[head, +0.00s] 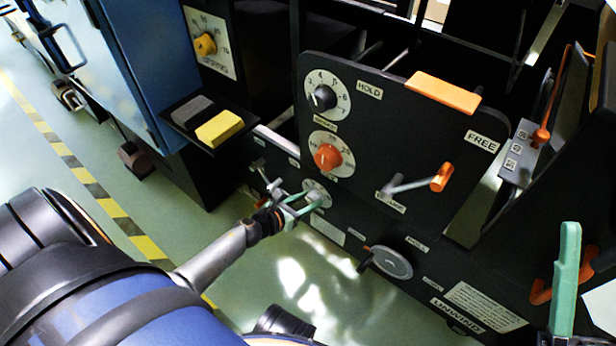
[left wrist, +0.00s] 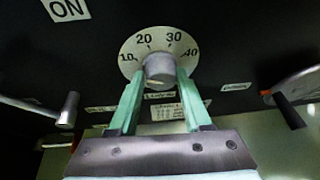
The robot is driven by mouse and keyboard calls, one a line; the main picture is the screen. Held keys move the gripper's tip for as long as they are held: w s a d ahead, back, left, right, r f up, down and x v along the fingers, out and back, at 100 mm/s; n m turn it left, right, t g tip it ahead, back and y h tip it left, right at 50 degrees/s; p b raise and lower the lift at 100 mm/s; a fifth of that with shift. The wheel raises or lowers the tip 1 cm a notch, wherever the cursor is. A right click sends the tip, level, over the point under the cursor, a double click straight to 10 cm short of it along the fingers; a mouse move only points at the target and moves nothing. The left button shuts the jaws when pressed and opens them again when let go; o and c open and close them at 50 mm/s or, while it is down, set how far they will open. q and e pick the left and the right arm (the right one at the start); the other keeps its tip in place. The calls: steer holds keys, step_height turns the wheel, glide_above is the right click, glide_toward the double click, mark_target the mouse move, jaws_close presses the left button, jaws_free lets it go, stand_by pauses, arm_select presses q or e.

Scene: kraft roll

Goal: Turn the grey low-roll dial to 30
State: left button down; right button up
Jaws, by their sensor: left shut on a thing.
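The grey low-roll dial (head: 318,193) sits low on the black machine panel. In the left wrist view the grey knob (left wrist: 158,68) stands on a pale round scale marked 10, 20, 30 and 40. My left gripper (head: 308,201) has its green fingers shut on the knob, one finger on each side; they also show in the left wrist view (left wrist: 159,84). I cannot make out where the knob's pointer stands. One green finger of my right gripper (head: 565,285) shows at the lower right, away from the dial; its opening cannot be judged.
Above the grey dial are an orange dial (head: 327,157) and a black dial (head: 322,97). A lever with an orange grip (head: 442,177) juts out to the right. A grey crank disc (head: 391,262) lies lower right. A small grey lever (head: 274,186) is close left of my gripper.

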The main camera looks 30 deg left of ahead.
arm_select(q)
steer(key=shift+d+m, duration=0.2)
steer(key=shift+m, duration=0.1)
steer(key=shift+d+m+y, duration=0.15)
steer(key=shift+m+y, duration=0.85)
steer(key=shift+m, duration=0.2)
steer(key=m+y, duration=0.2)
steer(key=m, duration=0.1)
steer(key=shift+r+t, duration=0.1)
steer(key=shift+t, duration=0.2)
steer(key=m+t+y, duration=0.1)
steer(key=m+y, duration=0.1)
steer(key=m, duration=0.1)
steer(key=shift+d+p, duration=0.15)
steer(key=shift+p, duration=0.2)
steer(key=shift+w+f+m+t+y+b, duration=0.1)
steer(key=shift+m+t+y, duration=0.15)
steer(key=shift+m, duration=0.4)
steer(key=shift+s+f+m+t+y+b, duration=0.15)
steer(key=shift+m+y, duration=0.15)
steer(key=shift+m, duration=0.3)
steer(key=shift+w+r+m+t+y+b, duration=0.15)
steer(key=shift+m+t+y, duration=0.1)
steer(key=shift+m, duration=0.4)
steer(key=shift+c, duration=1.9)
jaws_free()
steer(key=shift+f, duration=0.1)
